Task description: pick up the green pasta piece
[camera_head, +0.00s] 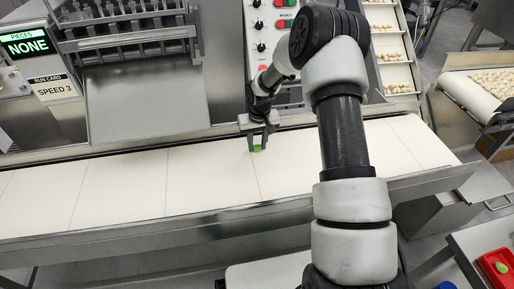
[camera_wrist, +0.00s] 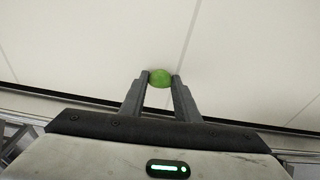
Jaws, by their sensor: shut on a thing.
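The green pasta piece (camera_wrist: 160,78) is small and rounded. It sits between the two fingertips of my gripper (camera_wrist: 160,82) in the wrist view, with a finger against each side. In the head view the green piece (camera_head: 257,148) shows at the tips of my gripper (camera_head: 257,143), over the white conveyor belt (camera_head: 205,180). My gripper is shut on the piece. I cannot tell whether the piece still touches the belt or is held just above it.
A metal rail (camera_head: 150,231) runs along the belt's near edge. A control panel (camera_head: 272,40) and a metal machine (camera_head: 130,40) stand behind it. A red tray (camera_head: 488,262) with a green piece is at the lower right. The rest of the visible belt is bare.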

